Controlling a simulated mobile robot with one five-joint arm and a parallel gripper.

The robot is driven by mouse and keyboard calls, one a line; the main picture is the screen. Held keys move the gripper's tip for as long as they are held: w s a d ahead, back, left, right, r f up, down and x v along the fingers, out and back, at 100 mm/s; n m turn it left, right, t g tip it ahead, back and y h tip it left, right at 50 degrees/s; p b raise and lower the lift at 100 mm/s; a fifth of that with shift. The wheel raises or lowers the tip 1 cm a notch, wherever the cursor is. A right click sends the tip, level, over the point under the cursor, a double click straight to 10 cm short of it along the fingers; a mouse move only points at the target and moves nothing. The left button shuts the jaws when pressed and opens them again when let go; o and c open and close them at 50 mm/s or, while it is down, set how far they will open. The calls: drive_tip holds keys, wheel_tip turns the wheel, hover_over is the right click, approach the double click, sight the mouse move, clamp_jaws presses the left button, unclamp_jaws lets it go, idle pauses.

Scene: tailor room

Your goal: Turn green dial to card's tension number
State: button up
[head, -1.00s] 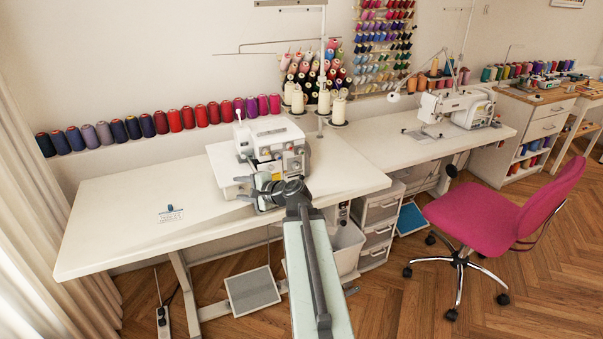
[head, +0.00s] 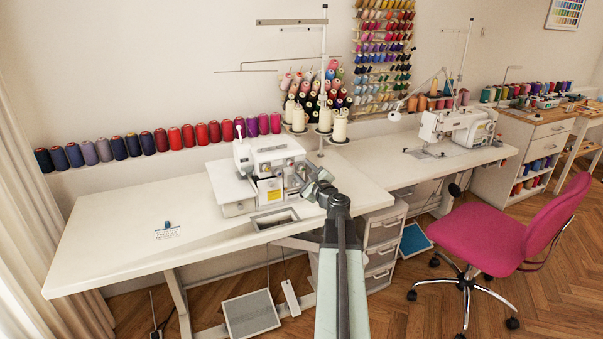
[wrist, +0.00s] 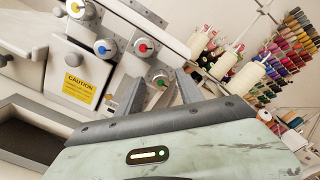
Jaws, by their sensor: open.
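The green dial (wrist: 160,82) is a small silver knob with a green centre, low on the white overlock machine's (head: 268,165) front. Blue (wrist: 101,47) and red (wrist: 143,48) dials sit above it, and a yellow one (wrist: 75,7) is farther left. My gripper (wrist: 160,76) is open, its fingers on either side of the green dial in the wrist view; I cannot tell whether they touch it. In the head view my gripper (head: 312,180) is at the machine's right front. The white card (head: 168,233) lies on the table at left; its print is unreadable.
A small teal object (head: 167,224) is by the card. A yellow caution label (wrist: 79,88) is on the machine, beside a recessed tray (wrist: 30,135). Cream thread cones (head: 340,125) stand behind. A pink chair (head: 500,235) is at right.

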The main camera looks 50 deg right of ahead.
drive_tip(key=shift+w+d, duration=0.15)
drive_tip(key=shift+w, duration=0.2)
clamp_jaws()
drive_tip(key=shift+a+f, duration=0.1)
drive_tip(key=shift+a, duration=0.5)
drive_tip(key=shift+s+d, duration=0.1)
drive_tip(key=shift+d, duration=0.2)
drive_tip(key=shift+d+n, duration=0.1)
drive_tip(key=shift+n, duration=0.2)
drive_tip(key=shift+d+n, duration=0.1)
drive_tip(key=shift+n, duration=2.5)
